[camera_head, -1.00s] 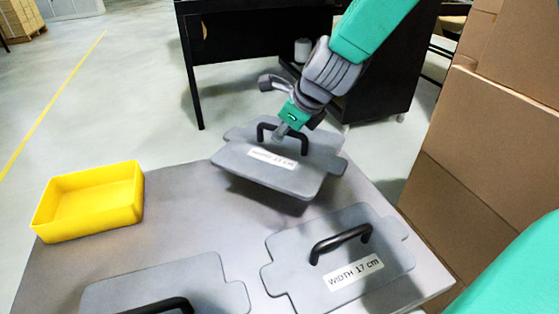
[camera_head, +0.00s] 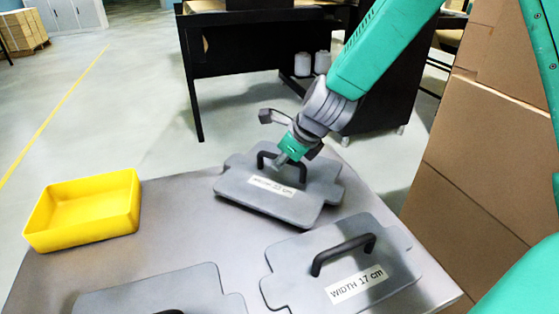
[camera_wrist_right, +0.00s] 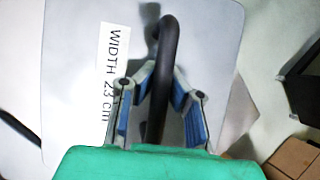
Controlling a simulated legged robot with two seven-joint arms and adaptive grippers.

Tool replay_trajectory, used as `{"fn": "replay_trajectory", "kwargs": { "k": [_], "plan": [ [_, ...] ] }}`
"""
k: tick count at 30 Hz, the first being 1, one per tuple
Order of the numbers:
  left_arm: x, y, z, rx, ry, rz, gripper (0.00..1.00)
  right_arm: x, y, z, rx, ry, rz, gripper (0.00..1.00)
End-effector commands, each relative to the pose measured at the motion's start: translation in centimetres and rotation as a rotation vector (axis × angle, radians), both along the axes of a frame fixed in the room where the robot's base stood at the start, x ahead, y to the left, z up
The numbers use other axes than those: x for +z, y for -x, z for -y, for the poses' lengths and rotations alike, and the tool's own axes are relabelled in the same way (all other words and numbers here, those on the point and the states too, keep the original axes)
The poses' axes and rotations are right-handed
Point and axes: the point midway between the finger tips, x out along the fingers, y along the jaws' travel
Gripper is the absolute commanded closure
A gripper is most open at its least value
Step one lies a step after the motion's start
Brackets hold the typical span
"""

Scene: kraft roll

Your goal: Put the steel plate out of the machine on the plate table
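The grey steel plate (camera_head: 240,192) has side tabs, a black handle and a white label. It lies at or just above the far right part of the grey plate table (camera_head: 165,215); a small gap underneath cannot be ruled out. In the right wrist view its label reads WIDTH 23 cm, and its black handle (camera_wrist_right: 158,110) runs between my fingers. My right gripper (camera_head: 283,160) comes down from above; its fingertips close in on both sides of the handle. My left gripper is not in view.
A second plate (camera_head: 295,260), labelled WIDTH 17 cm, lies at the front right; a third plate (camera_head: 160,295) is partly cut off at the front. A yellow bin (camera_head: 85,232) stands on the left. Cardboard boxes (camera_head: 470,150) stand right of the table, a black workbench (camera_head: 240,80) behind.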

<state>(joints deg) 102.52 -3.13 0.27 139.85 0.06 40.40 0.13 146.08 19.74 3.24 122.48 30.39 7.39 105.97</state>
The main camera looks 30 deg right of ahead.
Motion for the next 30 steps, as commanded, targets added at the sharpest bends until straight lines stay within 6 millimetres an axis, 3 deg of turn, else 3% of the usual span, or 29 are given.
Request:
{"fn": "replay_trajectory", "kwargs": {
  "k": [8, 10, 11, 20, 25, 30],
  "plan": [
    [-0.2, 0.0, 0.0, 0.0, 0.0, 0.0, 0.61, -0.6, -0.1, 0.0, -0.001, 0.0, 0.003, 1.0],
    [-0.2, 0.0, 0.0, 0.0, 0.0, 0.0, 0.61, -0.7, 0.0, 0.0, -0.001, 0.0, -0.001, 0.79],
    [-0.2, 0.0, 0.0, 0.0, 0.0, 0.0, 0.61, -0.7, 0.0, 0.0, -0.001, 0.0, -0.001, 0.74],
    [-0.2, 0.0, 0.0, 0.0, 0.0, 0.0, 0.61, -0.6, 0.0, 0.0, -0.001, 0.0, -0.001, 0.74],
    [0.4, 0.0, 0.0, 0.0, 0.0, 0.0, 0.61, 1.0, -0.1, 0.1, 0.0, 0.002, 0.002, 0.74],
    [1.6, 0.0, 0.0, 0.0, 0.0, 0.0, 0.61, 4.1, 1.9, 0.5, -0.001, -0.001, 0.002, 0.74]
  ]
}}
